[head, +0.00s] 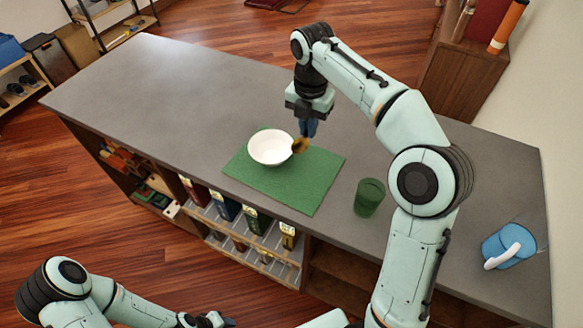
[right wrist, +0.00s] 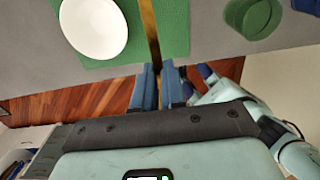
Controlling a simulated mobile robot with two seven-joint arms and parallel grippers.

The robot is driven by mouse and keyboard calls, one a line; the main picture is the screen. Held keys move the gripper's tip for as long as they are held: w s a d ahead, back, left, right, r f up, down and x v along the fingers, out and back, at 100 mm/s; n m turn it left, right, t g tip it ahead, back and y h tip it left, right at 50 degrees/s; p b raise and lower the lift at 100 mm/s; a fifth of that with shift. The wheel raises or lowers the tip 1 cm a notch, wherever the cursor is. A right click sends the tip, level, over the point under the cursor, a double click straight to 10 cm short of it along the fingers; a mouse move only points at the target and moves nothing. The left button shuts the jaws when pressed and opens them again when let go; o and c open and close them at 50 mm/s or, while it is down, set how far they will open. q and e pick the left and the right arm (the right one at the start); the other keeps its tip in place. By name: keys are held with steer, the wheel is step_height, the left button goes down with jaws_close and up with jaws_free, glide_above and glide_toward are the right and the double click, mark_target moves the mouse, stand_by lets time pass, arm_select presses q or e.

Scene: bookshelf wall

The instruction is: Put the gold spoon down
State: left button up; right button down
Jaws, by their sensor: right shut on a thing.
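My right gripper (head: 309,128) is shut on the gold spoon (head: 299,146) and holds it over the green mat (head: 310,180), close to the right side of a white bowl (head: 270,148). In the right wrist view the spoon (right wrist: 150,32) shows as a thin gold strip running out from between the blue fingers (right wrist: 157,75), beside the bowl (right wrist: 93,27). Whether the spoon touches the mat or the bowl rim is not clear. My left gripper (head: 208,320) is low at the bottom edge of the head view, away from the counter, partly cut off.
A green cup (head: 369,198) stands right of the mat on the grey counter (head: 170,90). A blue mug with a white handle (head: 508,246) is at the far right. The counter's left part is clear. Shelves with books (head: 255,218) lie under its front edge.

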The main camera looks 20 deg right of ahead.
steer(key=shift+f, duration=0.4)
steer(key=b, duration=0.3)
glide_toward(304, 182)
steer(key=shift+s+d+f, duration=0.1)
arm_select(q)
steer(key=s+f+b, duration=0.1)
steer(key=s+f, duration=0.4)
steer(key=shift+s+f+g, duration=0.25)
steer(key=shift+g, duration=0.15)
arm_select(e)
steer(key=shift+f, duration=3.1)
steer(key=shift+f, duration=0.15)
steer(key=c, duration=1.2)
jaws_free()
arm_select(q)
steer(key=w+r+p, duration=0.2)
steer(key=shift+w+r, duration=0.25)
steer(key=shift+r, duration=0.15)
arm_select(e)
step_height(304, 182, up, 12)
steer(key=shift+r, duration=0.2)
